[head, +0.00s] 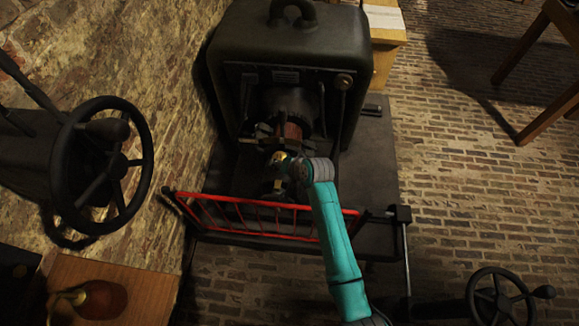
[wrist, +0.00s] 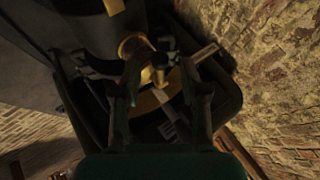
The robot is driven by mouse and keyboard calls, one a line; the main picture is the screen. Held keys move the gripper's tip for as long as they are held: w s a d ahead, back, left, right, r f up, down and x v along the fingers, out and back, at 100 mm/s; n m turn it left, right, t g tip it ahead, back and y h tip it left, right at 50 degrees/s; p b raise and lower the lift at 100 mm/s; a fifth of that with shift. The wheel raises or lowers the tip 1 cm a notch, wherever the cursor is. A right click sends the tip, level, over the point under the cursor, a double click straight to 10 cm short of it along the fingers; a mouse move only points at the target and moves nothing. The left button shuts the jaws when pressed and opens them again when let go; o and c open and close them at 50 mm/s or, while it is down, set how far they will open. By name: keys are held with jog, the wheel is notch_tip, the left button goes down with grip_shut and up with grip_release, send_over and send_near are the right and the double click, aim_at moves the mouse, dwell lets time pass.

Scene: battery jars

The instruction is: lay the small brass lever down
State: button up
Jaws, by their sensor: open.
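A small brass-coloured piece (head: 279,158), which looks like the lever, shows at the front of the dark machine in the head view. In the wrist view a short brass part (wrist: 159,73) stands between my fingers, above a yellowish plate. Whether it is upright or tilted is hard to tell. My gripper (wrist: 160,82) is open, with one dark finger on each side of this part; contact cannot be made out. In the head view my gripper (head: 285,170) is at the machine front, and its wrist hides part of the mechanism.
The dark machine (head: 285,55) stands on a dark base (head: 368,170). A red railing (head: 245,218) crosses in front, below my arm. A large handwheel (head: 103,165) is at left, another (head: 497,296) at lower right. A wooden table (head: 130,290) is at lower left.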

jog(key=v, duration=1)
jog(key=shift+d+r, duration=0.15)
jog(key=shift+s, duration=0.1)
jog(key=s+d+f+t+h, duration=0.25)
jog(key=s+d, duration=0.45)
jog(key=s, duration=0.4)
jog(key=s+d+f+t+h, duration=0.1)
jog(key=s+d+f+t, duration=0.2)
jog(key=s+d, duration=0.7)
jog(key=s+d+r+n+t+h, duration=0.2)
jog(key=s+d+r+t, duration=0.1)
jog(key=s+r, duration=1.4)
jog(key=v, duration=0.4)
jog(key=shift+s+f, duration=0.25)
jog(key=shift+s, duration=0.1)
jog(key=shift+d+h, duration=0.15)
jog(key=shift+h, duration=0.1)
